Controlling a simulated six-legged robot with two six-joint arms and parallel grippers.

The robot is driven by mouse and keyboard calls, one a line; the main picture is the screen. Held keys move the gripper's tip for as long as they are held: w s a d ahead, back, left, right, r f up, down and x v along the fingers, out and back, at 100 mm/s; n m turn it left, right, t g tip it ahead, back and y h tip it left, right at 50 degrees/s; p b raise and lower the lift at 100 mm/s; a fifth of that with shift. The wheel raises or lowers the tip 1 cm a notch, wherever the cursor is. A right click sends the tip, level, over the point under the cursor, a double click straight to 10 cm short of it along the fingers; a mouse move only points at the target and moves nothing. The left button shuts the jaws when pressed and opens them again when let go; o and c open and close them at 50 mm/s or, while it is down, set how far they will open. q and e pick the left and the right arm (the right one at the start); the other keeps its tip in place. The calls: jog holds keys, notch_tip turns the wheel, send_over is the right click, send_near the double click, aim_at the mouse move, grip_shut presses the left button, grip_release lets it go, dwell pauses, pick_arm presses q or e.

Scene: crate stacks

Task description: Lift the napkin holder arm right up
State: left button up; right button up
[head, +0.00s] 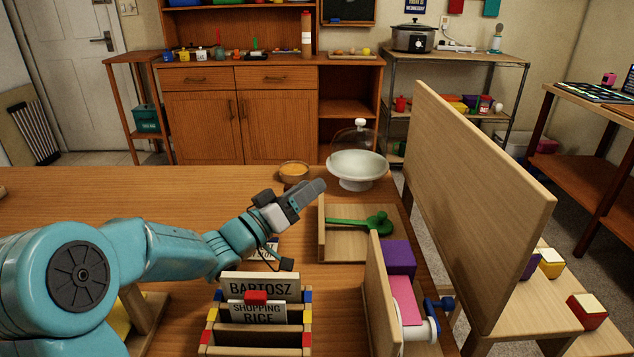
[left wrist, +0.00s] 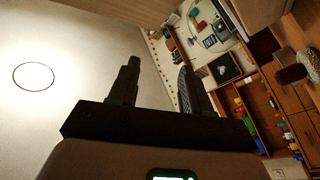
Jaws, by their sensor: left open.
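The napkin holder (head: 321,238) is a light wooden tray with raised sides, right of centre on the table in the head view. Its green arm (head: 352,223) lies low across it, with a rounded, lobed end at the right. My left gripper (head: 312,194) is just left of and above the holder, pointing up and right, apart from the green arm. In the left wrist view its two dark fingers (left wrist: 160,68) are spread with nothing between them. That view looks towards the ceiling and back furniture and does not show the holder. My right gripper is not in view.
A tall wooden panel (head: 480,200) stands right of the holder. In front are a purple block (head: 398,257), an upright board (head: 377,295) and a letter rack (head: 258,338) with cards. Behind are an amber bowl (head: 293,172) and a domed cake stand (head: 357,168).

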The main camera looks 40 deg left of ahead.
pick_arm(q)
jog(key=shift+v, duration=1.95)
